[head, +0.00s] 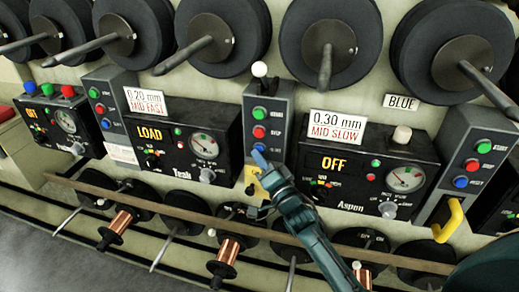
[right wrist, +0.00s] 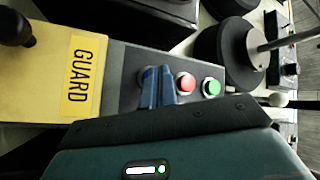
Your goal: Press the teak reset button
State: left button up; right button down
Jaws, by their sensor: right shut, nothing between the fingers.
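The Teak control box (head: 195,145) has a lit LOAD display. A narrow button column (head: 282,122) stands at its right side, with a green button (head: 260,114) and a red button (head: 258,131) above my right gripper (head: 259,154). The gripper is shut and empty, its tips at the column's lowest button, the blue reset button, which they mostly cover. In the right wrist view the shut fingers (right wrist: 158,88) stand beside the red button (right wrist: 185,82); whether they touch the blue one I cannot tell. My left gripper is not in view.
A yellow GUARD plate (right wrist: 85,75) lies beside the buttons. The Aspen box (head: 375,165), showing OFF, stands to the right with its own column (head: 480,165). A white-knobbed lever (head: 260,70) rises above the column. Large black spools line the top; a rail (head: 350,250) crosses below.

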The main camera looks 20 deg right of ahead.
jog(key=shift+w+d, duration=0.1)
dwell(0.4)
jog(key=shift+s+a+p, duration=0.5)
jog(key=shift+s, duration=0.25)
jog(key=s+a+p, duration=0.2)
jog(key=s+a, duration=0.1)
jog(key=s, duration=0.2)
jog(key=shift+a, duration=0.2)
dwell(0.6)
